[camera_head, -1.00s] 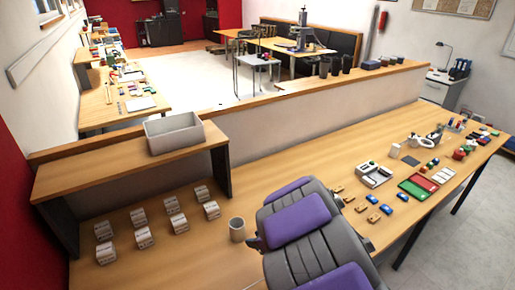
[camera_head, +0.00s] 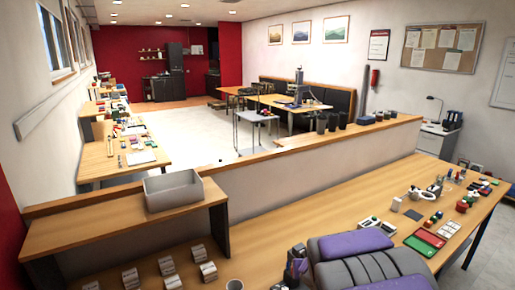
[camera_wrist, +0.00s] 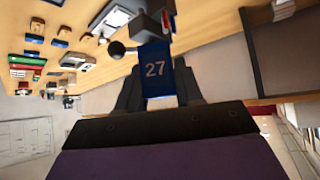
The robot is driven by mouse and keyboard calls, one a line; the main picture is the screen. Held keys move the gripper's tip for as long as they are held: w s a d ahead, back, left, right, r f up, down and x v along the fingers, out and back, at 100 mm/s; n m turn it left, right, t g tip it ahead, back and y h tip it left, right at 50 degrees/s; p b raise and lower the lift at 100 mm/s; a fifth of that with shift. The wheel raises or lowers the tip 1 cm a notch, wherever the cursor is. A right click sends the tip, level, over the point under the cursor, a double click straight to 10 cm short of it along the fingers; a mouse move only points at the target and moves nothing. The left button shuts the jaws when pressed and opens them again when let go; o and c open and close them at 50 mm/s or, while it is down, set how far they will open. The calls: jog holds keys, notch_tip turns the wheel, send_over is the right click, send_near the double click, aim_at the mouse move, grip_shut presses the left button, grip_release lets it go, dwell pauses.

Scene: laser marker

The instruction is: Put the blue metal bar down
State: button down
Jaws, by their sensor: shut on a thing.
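The blue metal bar (camera_wrist: 156,72), marked with a white "27", is between the dark fingers of my gripper (camera_wrist: 158,92) in the wrist view. My gripper is shut on it. The wooden table top (camera_wrist: 200,60) shows behind the bar; I cannot tell whether the bar touches it. In the head view my gripper (camera_head: 296,264) is partly hidden by my grey and purple arm at the bottom edge, and the bar is not clear there.
White labelled blocks (camera_head: 167,266) stand at the left of the table, beside a raised shelf (camera_head: 110,222) bearing a grey bin (camera_head: 173,190). A cup (camera_head: 234,285) is cut by the bottom edge. Trays (camera_head: 422,246) and small parts lie at right. Bare wood lies between.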

jog(key=s+f, duration=0.5)
jog(key=f, duration=0.1)
jog(key=shift+s+f, duration=0.15)
jog(key=shift+f, duration=0.2)
dwell(0.7)
